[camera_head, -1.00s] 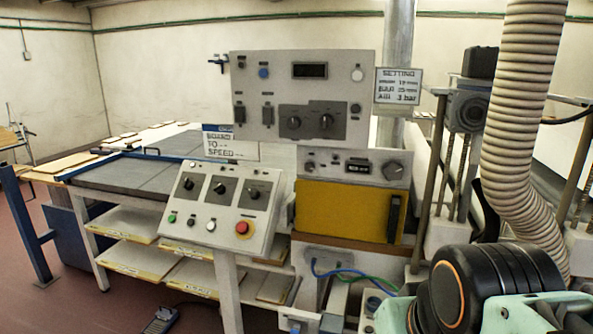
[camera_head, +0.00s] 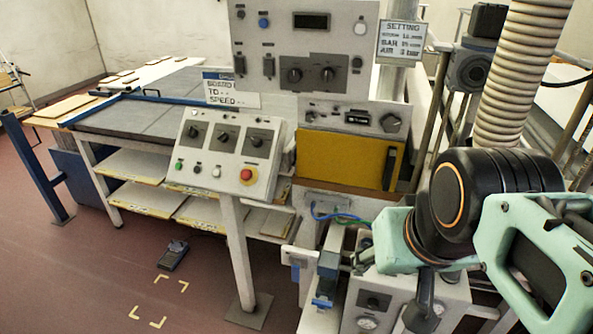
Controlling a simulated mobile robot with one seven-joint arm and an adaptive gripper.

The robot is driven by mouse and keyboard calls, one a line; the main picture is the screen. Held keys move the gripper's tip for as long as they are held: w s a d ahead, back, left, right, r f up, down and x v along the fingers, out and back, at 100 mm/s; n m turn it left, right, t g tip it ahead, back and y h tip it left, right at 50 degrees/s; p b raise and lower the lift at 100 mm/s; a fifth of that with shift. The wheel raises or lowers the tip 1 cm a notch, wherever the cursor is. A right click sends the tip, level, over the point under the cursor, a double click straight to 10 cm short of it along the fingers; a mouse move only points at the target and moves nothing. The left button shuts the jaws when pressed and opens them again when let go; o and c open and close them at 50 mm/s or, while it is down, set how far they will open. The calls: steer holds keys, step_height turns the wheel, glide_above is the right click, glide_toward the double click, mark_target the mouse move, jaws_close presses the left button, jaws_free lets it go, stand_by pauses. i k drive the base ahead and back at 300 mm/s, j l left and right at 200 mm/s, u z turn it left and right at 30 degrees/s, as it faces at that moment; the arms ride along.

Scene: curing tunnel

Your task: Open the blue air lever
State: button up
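A small blue handle (camera_head: 323,302) shows at the lower middle, on the pale fittings below the yellow panel. It may be the air lever, but its shape is too small to tell whether it is open or shut. A blue-grey block (camera_head: 329,266) sits just above it. My arm, with mint-green links and a black joint, reaches in from the right, close to these fittings.
The sloped control panel (camera_head: 225,150) with a red button is on a post to the left. The yellow panel (camera_head: 340,160) is above. A foot pedal (camera_head: 173,255) lies on open floor at left.

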mark_target(295, 267)
steer(key=u, duration=0.45)
steer(key=i, duration=0.45)
steer(key=k, duration=0.95)
steer(key=i+l+u, duration=0.1)
steer(key=i, duration=0.35)
steer(key=i+l+u, duration=0.15)
steer(key=i+l, duration=0.2)
steer(key=i, duration=0.1)
